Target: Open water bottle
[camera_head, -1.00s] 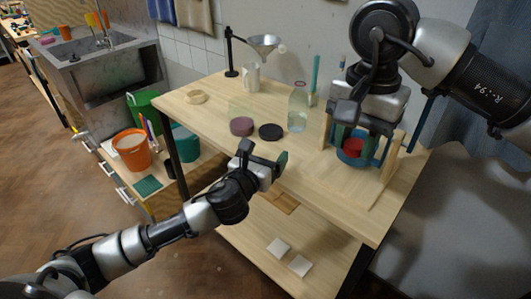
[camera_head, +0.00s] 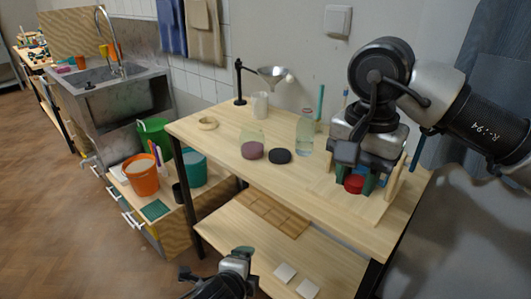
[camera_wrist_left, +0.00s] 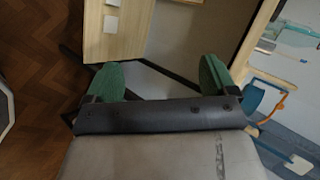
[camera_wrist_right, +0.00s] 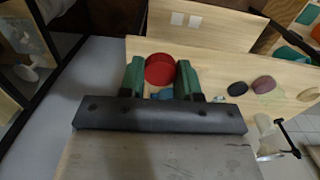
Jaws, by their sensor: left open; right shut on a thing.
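My right gripper (camera_head: 354,178) is over the table's right end, shut on a red round-topped thing (camera_head: 353,184). In the right wrist view, the red top (camera_wrist_right: 160,69) sits between the two green finger pads, with a bit of blue below it; the rest is hidden. A clear bottle (camera_head: 304,132) stands upright on the table, left of my right gripper and apart from it. I cannot tell which of the two is the water bottle. My left gripper (camera_head: 222,262) is low in front of the table, open and empty; its pads (camera_wrist_left: 160,78) are wide apart.
On the table (camera_head: 225,120) are a dark disc (camera_head: 279,156), a purple disc (camera_head: 252,150), a wooden ring (camera_head: 208,123), a pale mug (camera_head: 260,105) and a funnel stand (camera_head: 240,80). The front middle is clear. An orange bucket (camera_head: 141,175) stands left.

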